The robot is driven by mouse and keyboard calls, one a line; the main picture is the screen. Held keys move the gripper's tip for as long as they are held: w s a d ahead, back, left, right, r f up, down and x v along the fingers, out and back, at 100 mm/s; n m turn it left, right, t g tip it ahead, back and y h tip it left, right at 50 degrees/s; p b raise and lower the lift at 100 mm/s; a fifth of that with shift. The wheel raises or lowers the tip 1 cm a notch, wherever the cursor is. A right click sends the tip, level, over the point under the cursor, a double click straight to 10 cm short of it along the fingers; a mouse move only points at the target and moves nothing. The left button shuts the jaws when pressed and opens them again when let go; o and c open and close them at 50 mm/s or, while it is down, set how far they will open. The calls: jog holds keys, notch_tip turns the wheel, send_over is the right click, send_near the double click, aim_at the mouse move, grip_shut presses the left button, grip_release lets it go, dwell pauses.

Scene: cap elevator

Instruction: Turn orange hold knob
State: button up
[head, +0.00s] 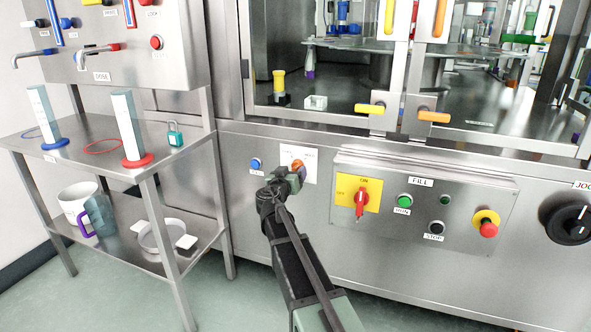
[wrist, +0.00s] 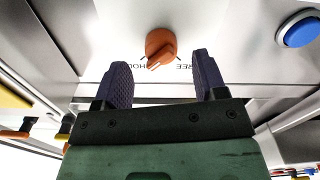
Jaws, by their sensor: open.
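The orange hold knob (head: 298,164) sits on a white label plate on the steel front panel, partly hidden behind my gripper in the head view. In the wrist view the orange knob (wrist: 160,44) shows whole, with its raised grip slanting toward lower left, between inverted lettering that seems to read HOLD and FREE. My gripper (head: 291,178) is right in front of the plate. In the wrist view my gripper (wrist: 162,62) is open, one finger to each side of the knob. The fingers look apart from the knob; their exact depth to it cannot be told.
A blue button (head: 256,164) is left of the knob. The FILL panel (head: 424,182) stands out to the right, with a red switch (head: 361,201) on a yellow plate. A steel cart (head: 70,150) with cylinders stands left. Yellow and orange door handles (head: 370,109) are above.

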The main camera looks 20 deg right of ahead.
aim_at(295, 169)
jog(key=x, duration=0.3)
jog(key=shift+w+d, duration=0.15)
jog(key=shift+w, duration=0.05)
jog(key=shift+c, duration=0.4)
jog(key=c, duration=0.8)
jog(key=shift+c, duration=0.2)
